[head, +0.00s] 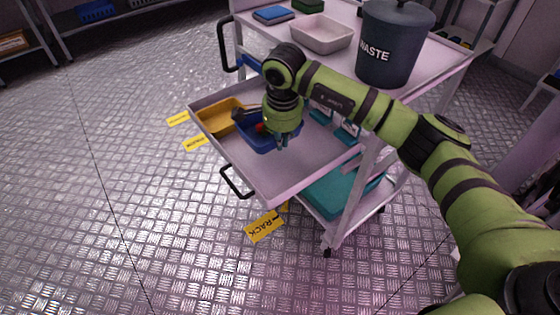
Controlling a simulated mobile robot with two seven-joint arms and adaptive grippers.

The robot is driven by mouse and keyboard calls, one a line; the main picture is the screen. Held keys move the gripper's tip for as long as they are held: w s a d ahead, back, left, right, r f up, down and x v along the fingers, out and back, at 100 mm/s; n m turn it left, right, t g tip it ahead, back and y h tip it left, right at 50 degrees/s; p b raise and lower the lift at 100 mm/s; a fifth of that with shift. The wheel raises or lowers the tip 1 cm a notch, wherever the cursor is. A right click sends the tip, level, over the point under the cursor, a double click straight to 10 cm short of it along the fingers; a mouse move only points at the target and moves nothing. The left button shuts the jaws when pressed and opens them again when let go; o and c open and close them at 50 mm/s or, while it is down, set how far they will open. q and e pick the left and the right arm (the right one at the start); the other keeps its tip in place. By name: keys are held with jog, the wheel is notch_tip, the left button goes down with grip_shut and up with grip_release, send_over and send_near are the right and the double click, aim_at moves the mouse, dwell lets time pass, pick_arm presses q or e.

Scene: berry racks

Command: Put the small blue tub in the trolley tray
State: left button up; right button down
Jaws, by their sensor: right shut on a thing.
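The small blue tub (258,145) is at the pulled-out trolley tray (267,182), beside a yellow tub (213,121). Something red shows inside the blue tub. My right gripper (282,142) points down at the blue tub and is shut on its near wall; my wrist hides part of the tub. I cannot tell whether the tub's base rests on the tray or hangs just above it. The front part of the tray is bare. My left gripper is not in view.
A dark WASTE bin (396,42), a pale tub (321,34) and a blue item (273,14) stand on the trolley top. A teal container (332,192) sits on the lower shelf. A yellow RACK label (265,226) shows near the floor. Open floor lies left.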

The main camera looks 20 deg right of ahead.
send_over(281, 170)
notch_tip(281, 170, down, 5)
jog(key=shift+s, duration=0.1)
notch_tip(281, 170, down, 3)
jog(key=shift+f+b, duration=0.1)
jog(key=shift+b, duration=0.25)
jog(key=shift+f, duration=0.3)
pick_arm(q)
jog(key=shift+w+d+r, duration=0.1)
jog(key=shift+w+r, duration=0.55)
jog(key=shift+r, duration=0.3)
pick_arm(e)
jog(key=c, duration=1.7)
grip_release()
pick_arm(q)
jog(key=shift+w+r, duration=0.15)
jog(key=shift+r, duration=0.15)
pick_arm(e)
jog(key=shift+o, duration=1.3)
